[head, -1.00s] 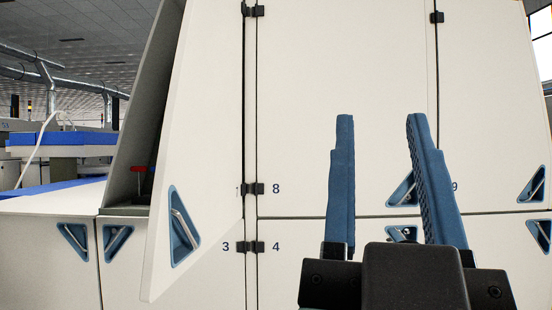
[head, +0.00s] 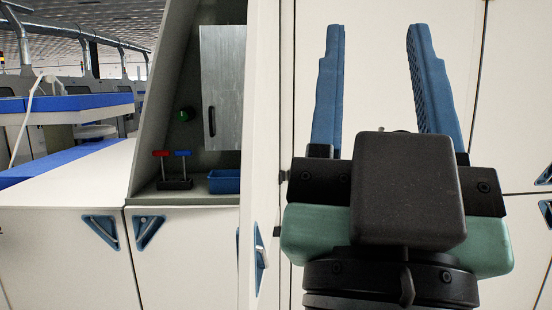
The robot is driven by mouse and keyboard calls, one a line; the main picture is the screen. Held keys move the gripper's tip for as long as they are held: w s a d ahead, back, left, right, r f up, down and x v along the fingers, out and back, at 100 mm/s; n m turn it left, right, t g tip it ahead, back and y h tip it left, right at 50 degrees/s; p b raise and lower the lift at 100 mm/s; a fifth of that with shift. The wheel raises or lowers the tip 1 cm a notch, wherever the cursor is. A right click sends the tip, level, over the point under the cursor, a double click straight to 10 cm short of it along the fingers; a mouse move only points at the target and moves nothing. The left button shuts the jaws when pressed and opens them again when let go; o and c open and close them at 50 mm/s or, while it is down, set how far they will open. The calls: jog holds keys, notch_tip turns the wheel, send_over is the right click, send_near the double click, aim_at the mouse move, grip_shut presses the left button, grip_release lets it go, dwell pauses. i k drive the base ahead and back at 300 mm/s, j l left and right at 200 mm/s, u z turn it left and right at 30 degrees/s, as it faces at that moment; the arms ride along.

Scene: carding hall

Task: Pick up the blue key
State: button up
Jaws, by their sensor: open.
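The blue key (head: 183,161) is a small T-shaped piece with a blue handle. It stands upright in a small black holder (head: 175,184), just right of a similar red key (head: 160,160). Both are inside the open compartment at left of centre in the head view. My gripper (head: 378,95) is open and empty, its two blue fingers pointing up. It is well to the right of the key, in front of the white cabinet panels and apart from the key.
An open cabinet door (head: 262,130) stands edge-on between the compartment and my gripper. A blue bin (head: 224,181) sits right of the keys, below a grey metal panel (head: 222,88) with a black handle. A green knob (head: 186,115) is on the back wall.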

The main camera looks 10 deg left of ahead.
aim_at(177, 153)
jog(key=j+z, duration=0.35)
jog(key=j, duration=2.15)
jog(key=i+j+z, duration=0.1)
jog(key=i+j, duration=0.55)
jog(key=i+j+z, duration=0.1)
jog(key=i+j, duration=0.6)
jog(key=j, duration=0.55)
jog(key=i+j, duration=0.15)
jog(key=j, duration=0.15)
